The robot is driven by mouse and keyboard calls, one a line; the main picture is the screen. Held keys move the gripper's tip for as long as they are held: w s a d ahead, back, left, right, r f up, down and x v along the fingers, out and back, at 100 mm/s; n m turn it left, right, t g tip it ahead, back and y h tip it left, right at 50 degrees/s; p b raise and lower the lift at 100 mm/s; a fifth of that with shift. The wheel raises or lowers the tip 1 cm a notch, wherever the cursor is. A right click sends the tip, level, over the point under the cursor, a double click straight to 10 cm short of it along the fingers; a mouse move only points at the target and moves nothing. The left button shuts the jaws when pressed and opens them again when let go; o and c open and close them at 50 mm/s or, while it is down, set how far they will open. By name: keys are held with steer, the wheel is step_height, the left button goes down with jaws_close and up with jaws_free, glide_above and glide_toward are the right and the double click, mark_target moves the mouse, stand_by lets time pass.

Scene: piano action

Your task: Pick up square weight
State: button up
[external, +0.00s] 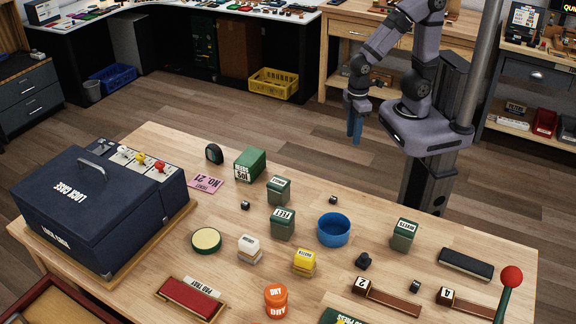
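Several small dark pieces lie on the wooden table, and I cannot tell which is the square weight. One small dark cube (245,205) is left of centre. Another small dark cube (333,199) is behind the blue round dish (334,230). A third dark cube (414,286) lies at the front right, near the slot trays. A black knobbed piece (364,260) stands right of the yellow-topped block. My gripper (355,138) points down beyond the table's far edge, apart from all of these. Its blue fingers overlap in this view, so their opening is unclear. Nothing shows held.
A dark case (88,210) fills the table's left end. Green boxes (283,224), a green container (403,234), an orange jar (276,301) and a black bar (466,264) stand around. A red-knobbed lever (508,285) rises at the right. Bare wood lies between them.

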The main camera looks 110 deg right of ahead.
steer(key=shift+o, duration=0.4)
steer(key=shift+o, duration=0.6)
